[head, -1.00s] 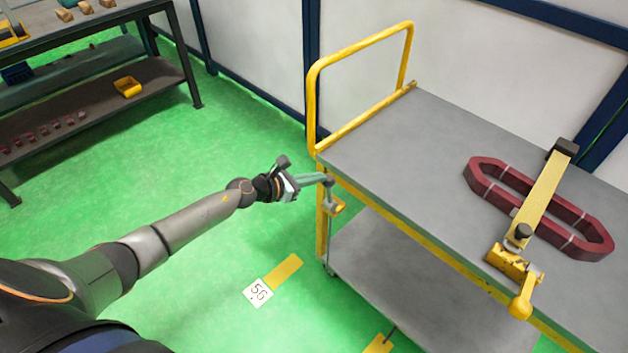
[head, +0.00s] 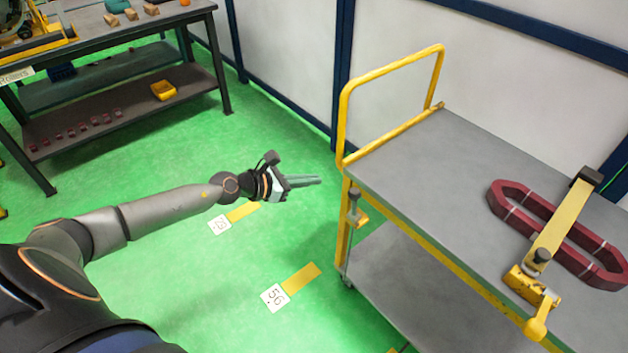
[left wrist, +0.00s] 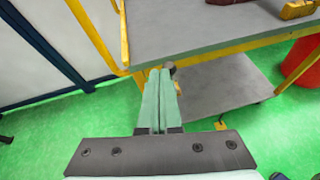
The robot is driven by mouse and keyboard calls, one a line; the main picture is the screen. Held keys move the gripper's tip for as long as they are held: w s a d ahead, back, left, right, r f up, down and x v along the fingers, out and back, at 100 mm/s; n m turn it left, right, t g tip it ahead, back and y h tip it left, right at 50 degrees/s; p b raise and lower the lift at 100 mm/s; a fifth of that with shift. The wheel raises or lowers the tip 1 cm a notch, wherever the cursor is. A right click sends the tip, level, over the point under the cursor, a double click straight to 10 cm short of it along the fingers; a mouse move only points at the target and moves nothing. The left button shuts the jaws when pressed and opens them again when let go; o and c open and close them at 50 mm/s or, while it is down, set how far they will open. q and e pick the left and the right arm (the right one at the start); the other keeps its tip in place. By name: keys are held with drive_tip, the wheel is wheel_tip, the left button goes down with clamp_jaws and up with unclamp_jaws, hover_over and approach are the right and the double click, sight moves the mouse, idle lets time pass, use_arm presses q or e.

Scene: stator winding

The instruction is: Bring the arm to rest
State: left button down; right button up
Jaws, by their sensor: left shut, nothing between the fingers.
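My left arm reaches in from the left in the head view. Its gripper (head: 318,180) is shut and empty, held in the air just left of the yellow-framed trolley. The fingers point right, toward the trolley's near left corner post, with a small gap between them in the head view. In the left wrist view the two pale green fingers (left wrist: 160,80) lie together, with the trolley beyond them. My right gripper is not in view.
The trolley's grey top (head: 420,170) carries a dark red coil (head: 510,200) under a yellow clamp bar (head: 565,218). A yellow handle (head: 342,110) rises at its left end. A workbench (head: 150,30) stands at the back left.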

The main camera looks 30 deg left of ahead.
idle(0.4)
use_arm(q)
drive_tip(key=s+d+f+n+t, duration=0.1)
drive_tip(key=s+d+f+n, duration=0.25)
drive_tip(key=d+n, duration=0.5)
drive_tip(key=s+d+f+n+g+y, duration=0.1)
drive_tip(key=s+d+f+n+y, duration=0.1)
drive_tip(key=s+f+n, duration=0.4)
drive_tip(key=s+d+f+n+g+y, duration=0.2)
drive_tip(key=s+f+n, duration=0.4)
drive_tip(key=s+n, duration=0.9)
drive_tip(key=d+n, duration=0.1)
drive_tip(key=n, duration=1)
drive_tip(key=shift+s+f+g, duration=0.25)
drive_tip(key=shift+s+g, duration=0.05)
drive_tip(key=shift+s, duration=0.1)
